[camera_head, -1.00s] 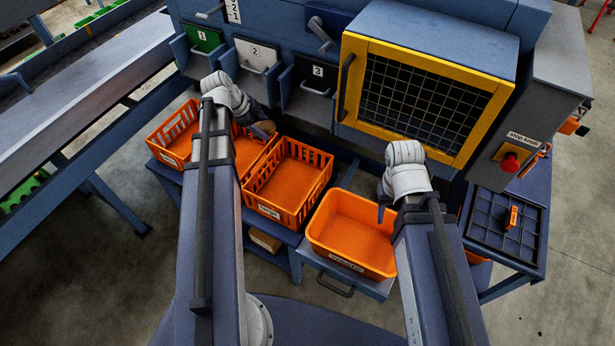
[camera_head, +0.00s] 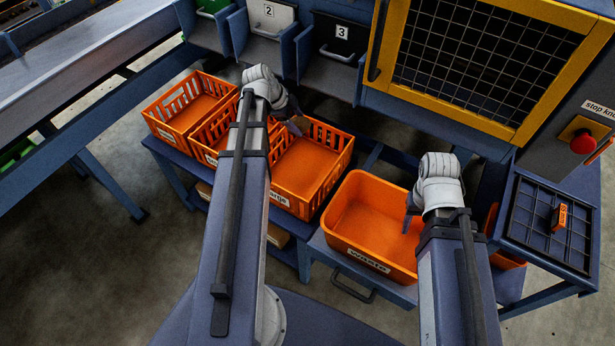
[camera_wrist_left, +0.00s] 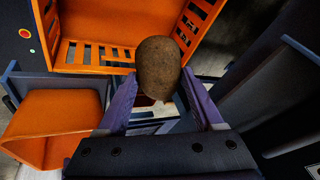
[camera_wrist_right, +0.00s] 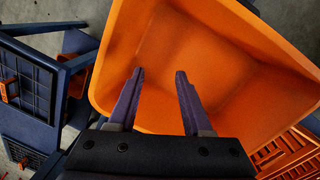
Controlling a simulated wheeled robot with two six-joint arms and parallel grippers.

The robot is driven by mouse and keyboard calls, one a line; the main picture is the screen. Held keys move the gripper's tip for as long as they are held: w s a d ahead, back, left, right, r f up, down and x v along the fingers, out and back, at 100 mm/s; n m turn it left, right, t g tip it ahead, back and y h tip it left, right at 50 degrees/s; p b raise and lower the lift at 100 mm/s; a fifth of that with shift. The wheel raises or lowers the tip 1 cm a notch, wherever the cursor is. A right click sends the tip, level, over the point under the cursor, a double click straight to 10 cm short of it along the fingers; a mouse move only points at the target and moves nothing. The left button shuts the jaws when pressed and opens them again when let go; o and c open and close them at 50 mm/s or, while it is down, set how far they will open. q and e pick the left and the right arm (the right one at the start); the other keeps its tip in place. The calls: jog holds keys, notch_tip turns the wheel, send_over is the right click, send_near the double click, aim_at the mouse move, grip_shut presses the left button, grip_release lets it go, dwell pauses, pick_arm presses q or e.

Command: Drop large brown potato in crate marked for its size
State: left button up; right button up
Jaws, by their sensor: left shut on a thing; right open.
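A brown potato (camera_wrist_left: 158,68) is held between the fingers of my left gripper (camera_wrist_left: 160,100), which is shut on it. In the head view the potato (camera_head: 298,125) and left gripper (camera_head: 290,115) are above the back left part of the slotted orange crate marked "Large" (camera_head: 292,202). In the left wrist view the potato overlaps a slotted orange crate wall (camera_wrist_left: 90,55). My right gripper (camera_wrist_right: 160,85) is open and empty over a smooth orange bin (camera_wrist_right: 255,45). In the head view the right gripper (camera_head: 409,212) is at the right side of this bin, labelled "Waste" (camera_head: 368,262).
Two more slotted orange crates stand left of the "Large" crate, a middle one (camera_head: 213,138) and a far left one (camera_head: 172,137). Chutes marked 2 (camera_head: 268,22) and 3 (camera_head: 338,40) are behind. A yellow-framed mesh guard (camera_head: 480,70) and a red stop knob (camera_head: 582,142) are at right.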

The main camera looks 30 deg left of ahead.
pick_arm(q)
notch_tip(320, 180, down, 2)
jog(key=shift+f+b, duration=0.1)
jog(key=shift+b, duration=0.4)
jog(key=shift+s+a+r+m+p, duration=0.1)
jog(key=shift+r+m+p, duration=0.2)
jog(key=shift+r+p, duration=0.1)
jog(key=shift+s+a+r+m+p, duration=0.1)
jog(key=shift+r+m+p, duration=0.2)
jog(key=shift+r+p, duration=0.1)
jog(key=shift+s+r+m+g+h, duration=0.15)
jog(key=shift+r+m+g+h, duration=0.1)
jog(key=shift+m+g+h, duration=0.05)
notch_tip(320, 180, down, 6)
jog(key=b, duration=0.5)
jog(key=shift+f+b, duration=0.15)
jog(key=shift+b, duration=0.25)
pick_arm(e)
notch_tip(320, 180, down, 6)
jog(key=shift+f, duration=0.25)
jog(key=shift+r, duration=0.1)
pick_arm(q)
jog(key=o, duration=1.6)
jog(key=shift+c, duration=0.2)
pick_arm(e)
jog(key=shift+r, duration=0.1)
